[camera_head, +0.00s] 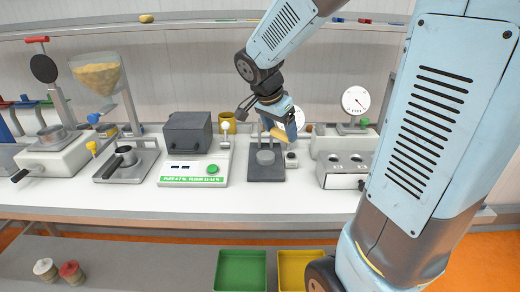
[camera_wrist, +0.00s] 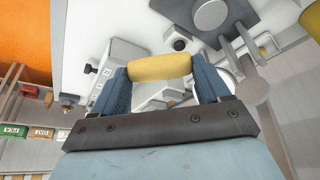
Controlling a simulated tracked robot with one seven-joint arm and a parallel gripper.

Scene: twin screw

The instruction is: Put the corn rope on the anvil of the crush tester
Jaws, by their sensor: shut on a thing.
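The corn rope (camera_head: 277,133) is a short yellow cylinder. My gripper (camera_head: 274,129) is shut on it, and the wrist view shows the corn rope (camera_wrist: 160,66) lying across between both blue fingers. The crush tester (camera_head: 266,173) has a dark grey base, upright posts and a round grey anvil (camera_head: 265,157). The corn rope is in the air, above and slightly right of the anvil in the head view, apart from it. In the wrist view the anvil (camera_wrist: 211,14) is a bare disc at the top, beyond the corn rope.
A machine with a green button (camera_head: 212,169) stands left of the tester, and a grey machine with knobs (camera_head: 345,170) stands right. Posts (camera_wrist: 238,38) rise beside the anvil. A round dial (camera_head: 355,100) stands behind at right. The bench front strip (camera_head: 260,205) is clear.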

